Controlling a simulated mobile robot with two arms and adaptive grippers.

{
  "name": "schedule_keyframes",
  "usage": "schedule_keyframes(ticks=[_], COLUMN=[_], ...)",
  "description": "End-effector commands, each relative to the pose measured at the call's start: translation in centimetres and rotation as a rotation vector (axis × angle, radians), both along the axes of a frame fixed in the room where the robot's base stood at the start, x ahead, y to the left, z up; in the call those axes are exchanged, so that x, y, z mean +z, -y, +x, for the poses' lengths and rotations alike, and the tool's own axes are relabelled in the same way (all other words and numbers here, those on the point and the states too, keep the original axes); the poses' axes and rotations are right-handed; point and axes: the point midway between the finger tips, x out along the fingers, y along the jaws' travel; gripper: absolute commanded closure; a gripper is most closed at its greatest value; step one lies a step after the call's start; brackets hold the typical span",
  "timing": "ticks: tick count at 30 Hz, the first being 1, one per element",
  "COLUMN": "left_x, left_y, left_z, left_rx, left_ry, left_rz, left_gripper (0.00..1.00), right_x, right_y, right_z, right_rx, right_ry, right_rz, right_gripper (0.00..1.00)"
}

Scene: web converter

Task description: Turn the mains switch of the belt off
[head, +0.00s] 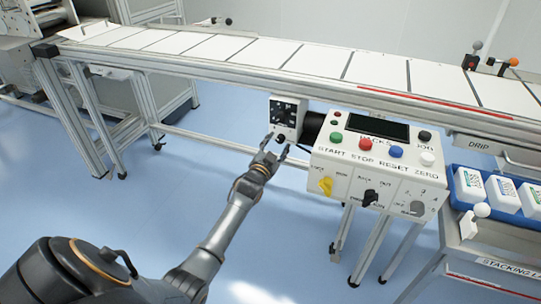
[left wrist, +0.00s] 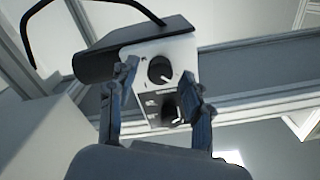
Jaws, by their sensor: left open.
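A small white drive box (head: 287,118) with a dark face hangs under the belt (head: 225,48), beside a black motor (head: 313,127). In the left wrist view the box (left wrist: 183,52) shows a round black knob (left wrist: 160,69) with a white pointer line and a second dark knob (left wrist: 170,110). Their labels are too small to read. My left gripper (head: 277,146) is open and empty, just in front of the box's lower end. In the left wrist view its fingers stand either side of the knobs; whether they touch anything cannot be told. My right gripper is not in view.
The control panel (head: 372,160) with coloured buttons, a yellow knob (head: 325,185) and black knobs stands right of my left gripper. A blue crate (head: 455,198) with white containers is at the far right. A black cable (left wrist: 90,5) arcs near the motor. The blue floor at left is clear.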

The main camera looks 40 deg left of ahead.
Motion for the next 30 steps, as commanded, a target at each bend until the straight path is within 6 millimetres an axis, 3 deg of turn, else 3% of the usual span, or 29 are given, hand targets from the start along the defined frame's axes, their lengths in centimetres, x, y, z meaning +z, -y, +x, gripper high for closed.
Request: schedule_keyframes(ticks=[15, 21, 30], left_x=[-0.2, -0.1, -0.1], left_y=[2.2, 2.6, 2.6], left_z=[-9.2, -10.6, -10.7], left_rx=[0.000, 0.001, 0.001], left_ry=[-0.004, -0.003, -0.003], left_rz=[-0.003, -0.002, -0.002], left_gripper=[0.50, 0.50, 0.50], right_x=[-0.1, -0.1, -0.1], right_y=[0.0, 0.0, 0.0], right_z=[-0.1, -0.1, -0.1], right_rx=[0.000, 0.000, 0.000], right_ry=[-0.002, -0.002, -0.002], right_rz=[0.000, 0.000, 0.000], right_gripper=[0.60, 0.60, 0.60])
